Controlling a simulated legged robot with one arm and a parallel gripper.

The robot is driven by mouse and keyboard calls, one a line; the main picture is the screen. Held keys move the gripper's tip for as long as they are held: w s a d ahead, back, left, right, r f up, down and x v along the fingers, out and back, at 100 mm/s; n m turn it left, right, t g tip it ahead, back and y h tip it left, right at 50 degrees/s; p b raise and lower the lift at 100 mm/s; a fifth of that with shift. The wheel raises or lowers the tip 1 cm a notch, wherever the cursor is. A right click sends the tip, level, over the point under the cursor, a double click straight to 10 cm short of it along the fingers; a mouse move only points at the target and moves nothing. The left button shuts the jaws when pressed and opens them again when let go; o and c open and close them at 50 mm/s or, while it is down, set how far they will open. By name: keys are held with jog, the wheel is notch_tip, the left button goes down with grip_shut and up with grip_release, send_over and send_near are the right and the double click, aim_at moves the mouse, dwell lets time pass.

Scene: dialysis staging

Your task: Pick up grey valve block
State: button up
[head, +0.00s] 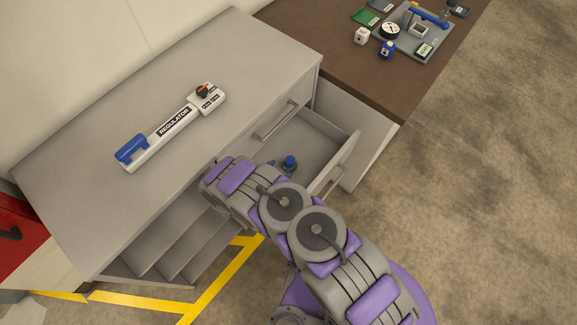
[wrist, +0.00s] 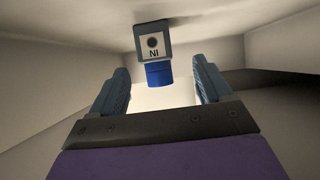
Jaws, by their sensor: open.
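A grey block with a blue cylindrical cap (wrist: 152,40) shows in the wrist view, with a dark round port and the letters "NI" on a white face. It looks like the grey valve block. In the head view, a small blue-topped item (head: 290,163) in the open drawer appears to be the same thing, partly hidden by my arm. My gripper (wrist: 160,72) is open, its two blue-grey fingers to the left and right of the blue cap in the picture. The block is beyond the fingertips, and I see no contact. The gripper is mostly hidden in the head view.
The drawer (head: 345,165) is pulled out of the grey cabinet (head: 85,165), its walls close around my gripper. A regulator (head: 175,123) lies on the cabinet top. A brown table (head: 340,75) holds a board (head: 400,45) with parts. Open shelves are below; floor is clear at right.

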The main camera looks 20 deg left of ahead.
aim_at(287, 166)
jog(key=w+d, duration=0.1)
jog(key=w+d+f+b, duration=0.1)
jog(key=d, duration=0.1)
jog(key=shift+w, duration=0.35)
jog(key=w+f+b, duration=0.1)
jog(key=w+f, duration=0.1)
jog(key=shift+w+a+b, duration=0.1)
jog(key=shift+w+b, duration=0.25)
jog(key=shift+w, duration=0.05)
jog(key=shift+w+a+f, duration=0.1)
jog(key=shift+a+f, duration=0.05)
jog(key=shift+a, duration=0.05)
jog(key=shift+d+r, duration=0.25)
jog(key=shift+d, duration=0.3)
jog(key=c, duration=0.5)
jog(key=shift+a+f, duration=0.15)
jog(key=shift+a, duration=0.25)
jog(key=c, duration=0.6)
jog(key=shift+c, duration=0.2)
